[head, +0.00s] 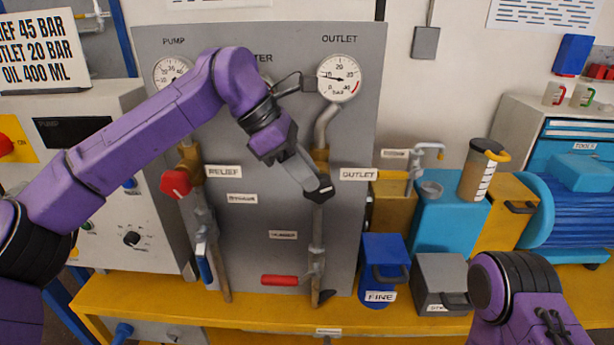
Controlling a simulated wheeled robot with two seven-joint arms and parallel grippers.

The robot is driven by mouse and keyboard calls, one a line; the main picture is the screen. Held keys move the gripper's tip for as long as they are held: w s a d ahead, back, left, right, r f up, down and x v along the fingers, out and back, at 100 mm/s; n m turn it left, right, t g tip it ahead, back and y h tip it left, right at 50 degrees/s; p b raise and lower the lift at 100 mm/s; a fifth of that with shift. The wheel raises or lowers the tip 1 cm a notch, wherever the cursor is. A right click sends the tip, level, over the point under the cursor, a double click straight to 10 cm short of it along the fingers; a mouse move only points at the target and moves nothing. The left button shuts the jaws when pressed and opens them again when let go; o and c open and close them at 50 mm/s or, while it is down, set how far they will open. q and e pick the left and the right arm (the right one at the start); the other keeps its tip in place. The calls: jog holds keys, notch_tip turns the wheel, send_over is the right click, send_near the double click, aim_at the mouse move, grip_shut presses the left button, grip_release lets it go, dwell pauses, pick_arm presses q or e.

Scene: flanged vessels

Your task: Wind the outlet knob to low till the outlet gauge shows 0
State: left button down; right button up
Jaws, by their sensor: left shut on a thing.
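The outlet gauge (338,78) is a round white dial under the OUTLET heading on the grey panel (270,120). Its dark needle points left, near the 10 mark, above 0. My left gripper (319,191) is shut at the outlet valve, beside the OUTLET label (358,174). The outlet knob is hidden behind the gripper's fingers. The brass valve body (320,158) shows just above them. My right arm comes in at the bottom right, and its gripper is not in view.
A red relief knob (176,183) is to the left on the same panel. A red lever (280,280) and a blue lever (205,269) are lower down. A blue FINE box (383,262) and a grey box (441,275) stand to the right on the yellow bench (140,302).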

pick_arm(q)
jog(key=shift+f, duration=0.1)
jog(key=c, duration=1.2)
grip_release()
jog(key=v, duration=1)
jog(key=shift+a+r+p, duration=0.2)
jog(key=shift+r+p, duration=0.05)
jog(key=shift+p, duration=0.15)
